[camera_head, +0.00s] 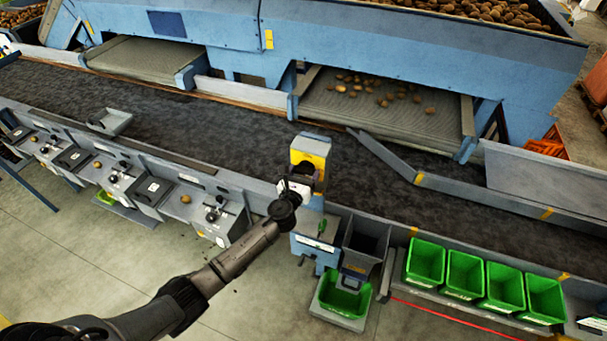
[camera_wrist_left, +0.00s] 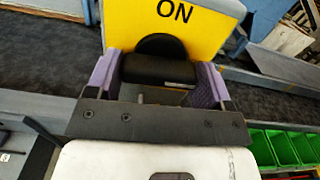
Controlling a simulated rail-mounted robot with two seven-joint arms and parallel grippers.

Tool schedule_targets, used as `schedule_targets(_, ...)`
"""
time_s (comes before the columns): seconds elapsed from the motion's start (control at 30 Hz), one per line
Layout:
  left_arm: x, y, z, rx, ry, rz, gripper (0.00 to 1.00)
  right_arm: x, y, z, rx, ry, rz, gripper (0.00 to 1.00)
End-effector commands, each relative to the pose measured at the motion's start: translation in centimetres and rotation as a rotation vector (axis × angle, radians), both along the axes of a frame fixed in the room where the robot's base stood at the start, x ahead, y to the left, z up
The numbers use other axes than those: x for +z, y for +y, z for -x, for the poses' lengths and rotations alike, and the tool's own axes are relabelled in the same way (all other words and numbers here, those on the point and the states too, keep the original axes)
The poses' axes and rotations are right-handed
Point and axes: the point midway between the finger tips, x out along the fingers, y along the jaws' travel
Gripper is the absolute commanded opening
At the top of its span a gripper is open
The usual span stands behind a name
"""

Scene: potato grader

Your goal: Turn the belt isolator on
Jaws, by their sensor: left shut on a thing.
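The belt isolator is a yellow panel (camera_head: 311,147) on a grey-blue post beside the dark belt. In the left wrist view the yellow plate (camera_wrist_left: 215,42) carries the word ON above a black rotary handle (camera_wrist_left: 158,70). My left gripper (camera_head: 305,176) is at the front of the isolator, its arm coming from the lower left. In the left wrist view its purple-padded fingers (camera_wrist_left: 158,80) are on both sides of the black handle and shut on it. The handle's bar lies crosswise between the fingers. The lower plate is mostly hidden by the gripper. My right gripper is out of view.
The dark belt (camera_head: 235,130) runs behind the isolator. Several green bins (camera_head: 464,272) stand to its right, and another green bin (camera_head: 342,297) sits below. A row of grey stations (camera_head: 150,190) lines the belt's left. Floor at lower left is clear.

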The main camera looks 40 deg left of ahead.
Motion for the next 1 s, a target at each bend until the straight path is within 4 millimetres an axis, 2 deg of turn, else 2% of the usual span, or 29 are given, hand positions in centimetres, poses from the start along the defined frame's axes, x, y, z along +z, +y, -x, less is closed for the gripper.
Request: schedule_targets(1.0,-0.1,0.0,0.0,0.0,-0.289,0.879,0.51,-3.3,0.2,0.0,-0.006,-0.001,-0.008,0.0)
